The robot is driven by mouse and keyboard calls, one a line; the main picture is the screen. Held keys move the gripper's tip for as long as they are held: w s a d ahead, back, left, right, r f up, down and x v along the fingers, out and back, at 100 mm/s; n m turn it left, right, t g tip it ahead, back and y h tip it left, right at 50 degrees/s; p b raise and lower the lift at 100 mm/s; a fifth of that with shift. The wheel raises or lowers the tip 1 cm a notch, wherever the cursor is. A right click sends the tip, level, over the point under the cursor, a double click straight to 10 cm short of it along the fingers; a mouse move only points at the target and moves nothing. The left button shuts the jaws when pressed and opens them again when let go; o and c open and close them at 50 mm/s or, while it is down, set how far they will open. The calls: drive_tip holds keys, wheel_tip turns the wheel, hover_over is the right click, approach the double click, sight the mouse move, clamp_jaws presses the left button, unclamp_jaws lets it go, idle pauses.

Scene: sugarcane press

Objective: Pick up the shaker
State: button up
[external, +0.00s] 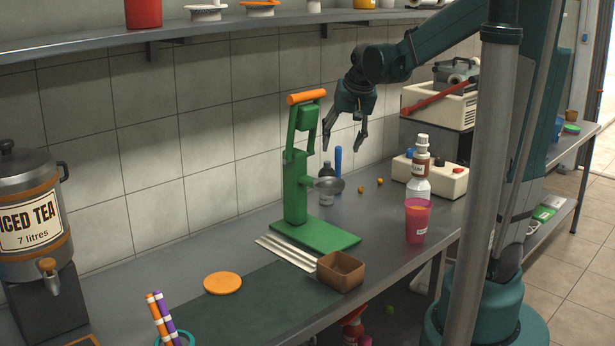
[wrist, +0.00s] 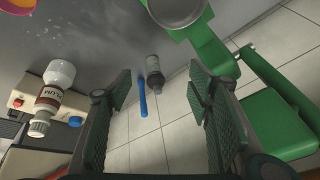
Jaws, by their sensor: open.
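A small grey container with a dark top (external: 326,170), which looks like the shaker, stands on the counter near the wall, behind the green press. The press's round metal cup partly hides it in the external view. In the wrist view the shaker (wrist: 154,78) appears between my two fingers, beyond their tips. My gripper (external: 345,140) is open and empty, pointing down above the counter, higher than the shaker and slightly right of it. Its fingers also show in the wrist view (wrist: 159,92), apart with nothing between the pads.
The green press (external: 297,185) stands close left of the shaker. A blue stick (external: 338,160) is right beside the shaker. A white bottle (external: 418,187), a pink cup (external: 417,222) and a control box (external: 448,178) stand to the right. The shelf (external: 230,31) runs above.

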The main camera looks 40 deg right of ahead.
drive_tip(key=w+d+m+g+p, duration=0.1)
drive_tip(key=w+d+m+p, duration=0.3)
drive_tip(key=d, duration=0.5)
drive_tip(key=m+g, duration=0.1)
drive_tip(key=g, duration=0.1)
approach(327, 168)
drive_tip(key=s+d+f, duration=0.2)
drive_tip(key=w+f, duration=0.1)
drive_tip(key=f, duration=0.1)
drive_tip(key=w+f+m+g+y+p, duration=0.1)
drive_tip(key=f, duration=0.2)
drive_tip(key=w+f+m, duration=0.1)
drive_tip(key=w+f, duration=0.1)
drive_tip(key=shift+d+f+g+y, duration=0.2)
drive_tip(key=shift+f+g+y, duration=0.1)
drive_tip(key=shift+f, duration=0.05)
drive_tip(key=shift+w+f, duration=0.25)
drive_tip(key=shift+f, duration=0.45)
drive_tip(key=shift+f, duration=0.1)
drive_tip(key=shift+f, duration=1.2)
drive_tip(key=shift+f, duration=0.1)
drive_tip(key=shift+f, duration=2.5)
